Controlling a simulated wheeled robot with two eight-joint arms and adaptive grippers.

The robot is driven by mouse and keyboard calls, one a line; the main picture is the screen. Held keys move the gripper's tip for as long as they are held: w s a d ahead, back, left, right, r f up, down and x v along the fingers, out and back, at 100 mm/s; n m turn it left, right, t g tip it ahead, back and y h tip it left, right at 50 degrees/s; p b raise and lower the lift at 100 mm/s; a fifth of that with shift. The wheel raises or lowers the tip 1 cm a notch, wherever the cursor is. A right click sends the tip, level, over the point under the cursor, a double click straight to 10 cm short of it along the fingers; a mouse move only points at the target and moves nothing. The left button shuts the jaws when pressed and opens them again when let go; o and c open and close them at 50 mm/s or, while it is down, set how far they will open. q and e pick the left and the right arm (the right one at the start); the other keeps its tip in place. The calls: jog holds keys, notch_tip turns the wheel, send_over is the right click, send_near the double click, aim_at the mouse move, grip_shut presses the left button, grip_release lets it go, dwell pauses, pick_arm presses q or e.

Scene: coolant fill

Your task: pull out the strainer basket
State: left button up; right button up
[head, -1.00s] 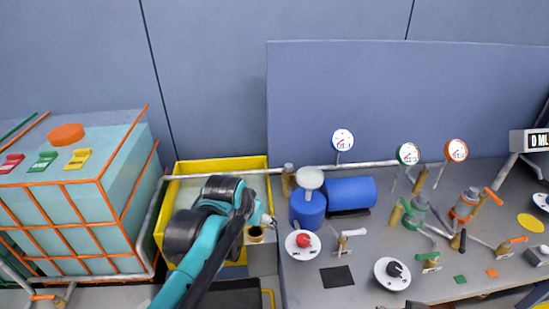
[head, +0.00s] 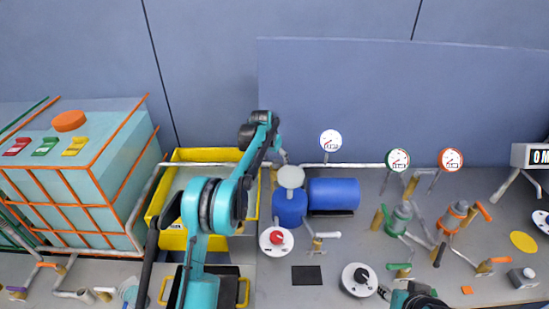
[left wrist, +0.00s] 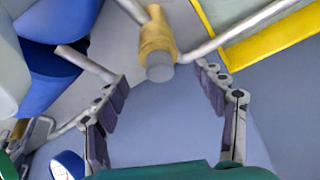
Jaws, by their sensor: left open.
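My left gripper (head: 282,157) is at the pipe behind the blue pump, at the left end of the back panel. In the left wrist view its two fingers (left wrist: 160,95) are spread wide with nothing between their tips. A brass fitting with a grey round end (left wrist: 157,48) sits on the pipe just beyond the gap, apart from both fingers. I cannot tell whether this is the strainer with its basket. In the head view my left arm and gripper largely hide it.
The blue pump (head: 333,194) stands right of the left gripper. A yellow-rimmed tray (head: 190,155) lies left, beside the caged tank (head: 85,190). Knobs (head: 359,280), valves and gauges (head: 398,160) crowd the right bench. A dark mat (head: 306,275) lies in front.

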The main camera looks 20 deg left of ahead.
aim_at(278, 165)
pick_arm(q)
jog(key=b+x, duration=0.1)
jog(key=x, duration=0.6)
jog(key=shift+f+b, duration=0.1)
jog(key=shift+b, duration=0.2)
jog(key=c, duration=1.3)
jog(key=o, duration=0.4)
jog(key=shift+c, duration=0.7)
jog(key=shift+r+p, duration=0.35)
jog(key=shift+r, duration=0.15)
jog(key=shift+r+p, duration=2.25)
jog(key=shift+r, duration=1.35)
